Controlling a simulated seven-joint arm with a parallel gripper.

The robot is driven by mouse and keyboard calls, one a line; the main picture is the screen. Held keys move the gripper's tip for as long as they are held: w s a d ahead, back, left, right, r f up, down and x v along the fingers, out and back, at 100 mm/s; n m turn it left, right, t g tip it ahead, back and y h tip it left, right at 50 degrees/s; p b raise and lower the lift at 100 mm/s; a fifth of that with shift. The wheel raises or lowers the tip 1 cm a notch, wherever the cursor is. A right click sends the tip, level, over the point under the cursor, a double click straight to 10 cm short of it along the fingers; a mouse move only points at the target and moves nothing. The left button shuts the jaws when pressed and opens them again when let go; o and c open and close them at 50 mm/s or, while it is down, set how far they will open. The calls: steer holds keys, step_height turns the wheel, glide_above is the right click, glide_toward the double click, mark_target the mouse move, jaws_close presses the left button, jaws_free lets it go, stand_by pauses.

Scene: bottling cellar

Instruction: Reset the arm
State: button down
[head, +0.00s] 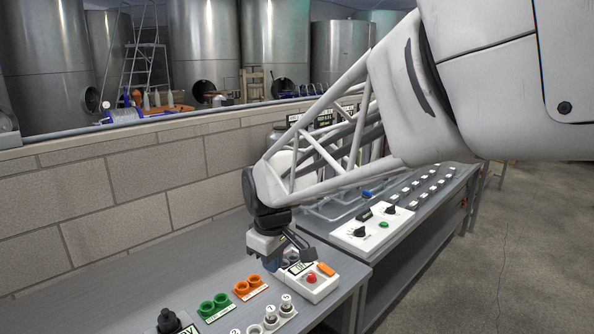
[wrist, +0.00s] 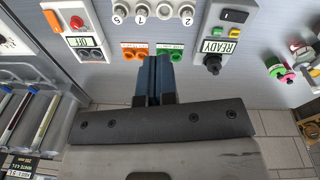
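My arm reaches in from the upper right in the head view. My gripper (head: 290,262) hangs over the grey bench, close to a white box (head: 318,286) with a red button and an orange switch; part of the box is hidden behind it. In the wrist view my gripper (wrist: 153,62) shows two blue fingers side by side, touching, with nothing visible between them. The fingertips overlie the area between the orange sockets (wrist: 134,49) and the green sockets (wrist: 170,50). I cannot tell their height above the bench.
The white box's display reads OFF (wrist: 88,41). A second box with a black knob (wrist: 212,62) reads READY. White numbered pegs (head: 271,317) stand at the bench's front. A control panel (head: 374,228) sits behind on another bench. A block wall (head: 110,195) runs along the left.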

steer(key=s+d+m+t, duration=0.1)
steer(key=s+d+m, duration=1)
steer(key=s+d, duration=1.1)
steer(key=shift+s+d+r, duration=0.2)
steer(key=shift+d+r, duration=0.05)
steer(key=shift+d, duration=0.65)
steer(key=c, duration=1.8)
jaws_free()
steer(key=o, duration=1.4)
steer(key=shift+h, duration=0.3)
steer(key=shift+w, duration=0.1)
